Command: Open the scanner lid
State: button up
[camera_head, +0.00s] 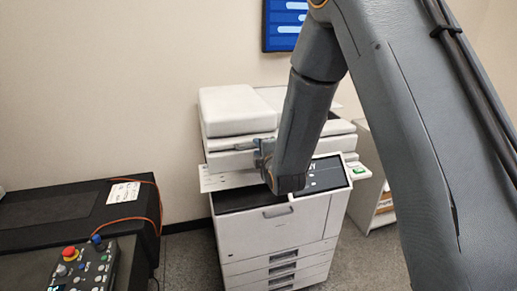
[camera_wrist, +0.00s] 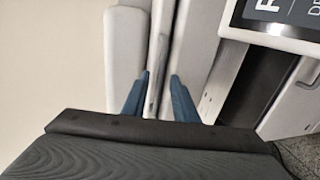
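The white scanner lid (camera_head: 228,110) lies down on top of a white office copier (camera_head: 272,232). My gripper (camera_head: 262,150) is at the lid's front edge, with the forearm coming down from the upper right and hiding part of the lid. In the wrist view, the two blue fingers of my gripper (camera_wrist: 160,98) stand apart on either side of a narrow grey strip (camera_wrist: 153,90) along the white front edge. I cannot tell whether either finger touches it. The lid (camera_wrist: 124,55) shows to the left of the fingers.
The copier's control panel (camera_head: 325,174) is right of my forearm. A dark bench (camera_head: 75,208) with an orange cable and a button box (camera_head: 85,265) stands at left. A white cabinet (camera_head: 378,190) is behind at right. A blue screen (camera_head: 284,25) hangs on the wall.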

grip_shut()
dwell(1.4)
